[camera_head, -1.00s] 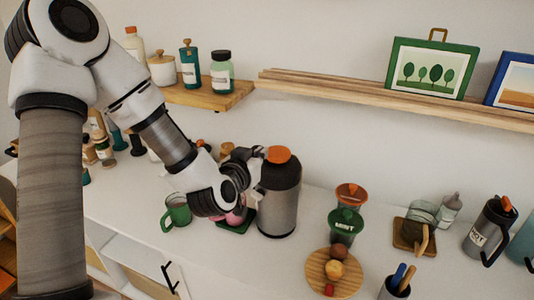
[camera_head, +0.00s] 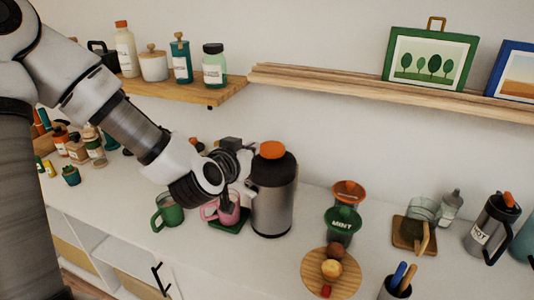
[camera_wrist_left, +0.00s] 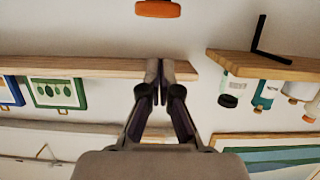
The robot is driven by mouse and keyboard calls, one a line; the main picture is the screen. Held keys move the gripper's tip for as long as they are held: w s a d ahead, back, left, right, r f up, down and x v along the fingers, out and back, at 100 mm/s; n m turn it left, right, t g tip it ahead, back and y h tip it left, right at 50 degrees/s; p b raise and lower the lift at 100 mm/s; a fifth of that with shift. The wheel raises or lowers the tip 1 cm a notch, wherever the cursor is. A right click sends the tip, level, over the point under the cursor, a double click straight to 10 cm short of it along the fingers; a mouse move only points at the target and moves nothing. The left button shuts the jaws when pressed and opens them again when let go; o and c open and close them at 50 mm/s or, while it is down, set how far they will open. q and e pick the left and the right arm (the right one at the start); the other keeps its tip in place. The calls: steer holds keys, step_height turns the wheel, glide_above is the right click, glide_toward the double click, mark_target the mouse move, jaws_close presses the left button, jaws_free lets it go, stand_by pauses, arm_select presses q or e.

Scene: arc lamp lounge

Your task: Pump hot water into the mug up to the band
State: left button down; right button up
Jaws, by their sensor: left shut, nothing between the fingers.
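A dark and steel pump flask (camera_head: 273,205) with an orange top (camera_head: 272,149) stands upright on the counter. Its orange top also shows at the upper edge of the left wrist view (camera_wrist_left: 158,9). A pink mug (camera_head: 226,214) stands on a green mat (camera_head: 232,228) at the flask's left; my arm partly covers it, and its band and water level cannot be seen. My left gripper (camera_head: 238,162) is beside the flask's upper left side, above the mug. In the left wrist view its fingers (camera_wrist_left: 160,80) are together and empty, apart from the orange top. My right gripper is out of view.
A green mug (camera_head: 168,213) stands left of the pink one. A MINT jar (camera_head: 343,222) and a round wooden board (camera_head: 331,278) are to the right. A wooden shelf (camera_head: 190,92) with bottles and a picture ledge (camera_head: 380,95) project from the wall above.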

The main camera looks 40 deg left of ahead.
arm_select(q)
steer(key=r, duration=0.2)
steer(key=p, duration=0.8)
glide_above(267, 151)
step_height(267, 151, down, 2)
steer(key=shift+w+f+t, duration=0.1)
steer(key=shift+f+t, duration=0.1)
steer(key=shift+t, duration=0.2)
step_height(267, 151, down, 3)
steer(key=shift+r, duration=0.1)
steer(key=shift+f, duration=0.4)
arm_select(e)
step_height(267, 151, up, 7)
